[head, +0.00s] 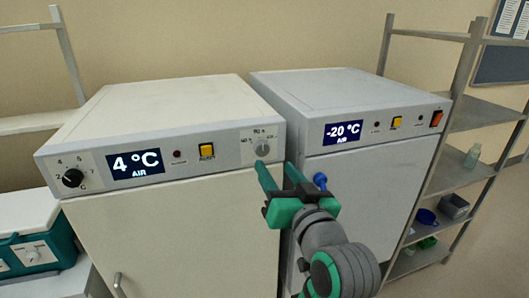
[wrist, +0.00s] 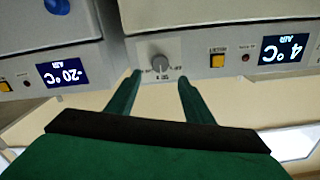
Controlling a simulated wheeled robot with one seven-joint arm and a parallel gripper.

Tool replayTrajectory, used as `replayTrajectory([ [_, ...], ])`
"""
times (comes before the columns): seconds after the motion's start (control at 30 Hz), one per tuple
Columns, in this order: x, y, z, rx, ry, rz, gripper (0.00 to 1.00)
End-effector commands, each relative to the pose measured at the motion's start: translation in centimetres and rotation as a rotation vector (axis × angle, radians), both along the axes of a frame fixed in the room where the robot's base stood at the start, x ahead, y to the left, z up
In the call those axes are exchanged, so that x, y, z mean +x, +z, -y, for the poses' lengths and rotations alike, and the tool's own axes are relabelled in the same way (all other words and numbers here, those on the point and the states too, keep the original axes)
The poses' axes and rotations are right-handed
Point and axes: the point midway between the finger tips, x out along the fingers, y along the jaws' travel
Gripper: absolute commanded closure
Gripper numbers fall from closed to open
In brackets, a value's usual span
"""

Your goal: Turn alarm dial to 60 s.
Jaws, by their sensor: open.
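The alarm dial is a small grey knob (head: 263,150) on a light label at the right end of the 4 °C unit's front panel. Its printed marks are too small to read surely, and I cannot tell its setting. In the wrist view the grey knob (wrist: 160,63) shows upside down, ahead of and between my fingertips. My gripper (head: 276,170) is open and empty, with its green fingers just below and to the right of the knob in the head view. The fingers look apart from the knob.
The 4 °C unit (head: 150,100) also carries a black dial (head: 73,178), a display and a yellow button (head: 206,150). The -20 °C unit (head: 340,100) stands close on the right, with a blue knob (head: 320,180) on its front. Metal shelves (head: 470,125) stand at right.

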Motion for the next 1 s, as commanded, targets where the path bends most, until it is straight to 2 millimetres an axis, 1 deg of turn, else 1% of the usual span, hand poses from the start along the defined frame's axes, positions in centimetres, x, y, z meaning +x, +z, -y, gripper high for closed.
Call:
replayTrajectory([
  [0.03, 0.8, -0.1, -0.4, -0.001, 0.005, -0.002, 0.53],
  [0.3, 5.4, 0.0, -1.9, 0.001, 0.002, -0.002, 0.53],
  [0.5, 7.7, 0.0, -2.6, 0.001, 0.001, -0.001, 0.53],
  [0.7, 8.6, 0.0, -2.8, 0.000, 0.000, 0.000, 0.53],
  [0.93, 8.7, 0.0, -2.8, 0.000, -0.001, 0.000, 0.53],
  [0.97, 8.6, 0.0, -2.8, 0.000, -0.001, 0.000, 0.55],
  [1.0, 8.6, 0.0, -2.8, 0.000, -0.001, 0.000, 0.65],
])
